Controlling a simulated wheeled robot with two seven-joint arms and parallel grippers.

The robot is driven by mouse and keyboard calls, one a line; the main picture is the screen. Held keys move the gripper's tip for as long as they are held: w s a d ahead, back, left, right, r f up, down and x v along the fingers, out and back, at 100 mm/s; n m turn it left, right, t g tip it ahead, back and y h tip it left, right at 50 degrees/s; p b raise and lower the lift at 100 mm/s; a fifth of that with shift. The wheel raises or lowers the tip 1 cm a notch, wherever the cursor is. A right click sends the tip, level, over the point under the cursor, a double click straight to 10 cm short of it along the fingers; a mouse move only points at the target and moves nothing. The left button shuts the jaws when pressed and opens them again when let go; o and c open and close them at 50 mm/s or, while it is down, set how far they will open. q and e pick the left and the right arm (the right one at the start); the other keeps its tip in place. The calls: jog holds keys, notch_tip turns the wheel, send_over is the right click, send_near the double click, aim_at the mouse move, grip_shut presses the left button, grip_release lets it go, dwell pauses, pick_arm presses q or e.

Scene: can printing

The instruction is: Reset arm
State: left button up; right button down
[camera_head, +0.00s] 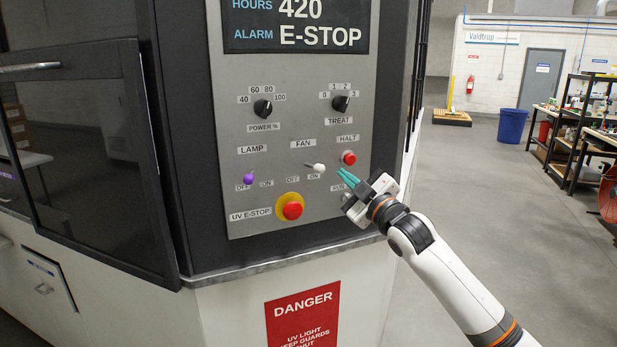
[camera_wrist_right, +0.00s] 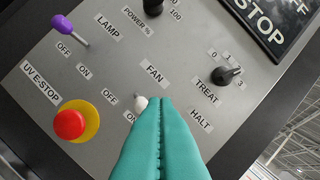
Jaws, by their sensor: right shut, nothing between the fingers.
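My right gripper (camera_head: 347,176) is in front of the right side of the control panel (camera_head: 230,150), with its teal fingers together and empty. In the right wrist view the teal fingers (camera_wrist_right: 161,125) point at the panel near the FAN label. The white fan switch (camera_head: 315,168) is just left of the fingertips and leans toward its ON side; it also shows in the wrist view (camera_wrist_right: 141,103), partly hidden by the fingers. The red HALT button (camera_head: 348,158) is just above the gripper in the head view. My left gripper is not in view.
The purple lamp switch (camera_head: 249,178), the red UV E-STOP button (camera_head: 292,210), the power knob (camera_head: 263,108) and the treat knob (camera_head: 341,103) stick out from the panel. The display (camera_head: 296,25) reads E-STOP. A metal ledge (camera_head: 290,262) runs below. Open floor lies to the right.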

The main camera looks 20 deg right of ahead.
notch_tip(320, 180, down, 28)
jog(key=w+d+m+g+h, duration=0.2)
jog(key=d+m+g+h, duration=0.1)
jog(key=m+g, duration=0.1)
jog(key=s+f+m+g, duration=0.15)
jog(key=s+f, duration=0.35)
jog(key=f, duration=0.5)
jog(key=s+a+f+g+h+b, duration=0.15)
jog(key=s+f, duration=0.25)
jog(key=f, duration=0.6)
jog(key=s+d+f+m+g, duration=0.1)
jog(key=s+f+g, duration=0.3)
jog(key=f, duration=0.5)
jog(key=s+a+f+m+g, duration=0.1)
jog(key=s+a+f+g, duration=0.1)
jog(key=s+f, duration=0.9)
jog(key=s+a+f+m+g, duration=0.1)
jog(key=s+a+f+g, duration=0.15)
jog(key=s+f, duration=0.9)
jog(key=s+a+f+g, duration=0.2)
jog(key=s+a, duration=0.1)
jog(key=s, duration=1)
jog(key=s+a+f+g, duration=0.1)
jog(key=s+a+f, duration=0.2)
jog(key=s, duration=1)
jog(key=shift+s+g+b, duration=0.25)
jog(key=shift+g+b, duration=0.1)
jog(key=shift+b, duration=0.1)
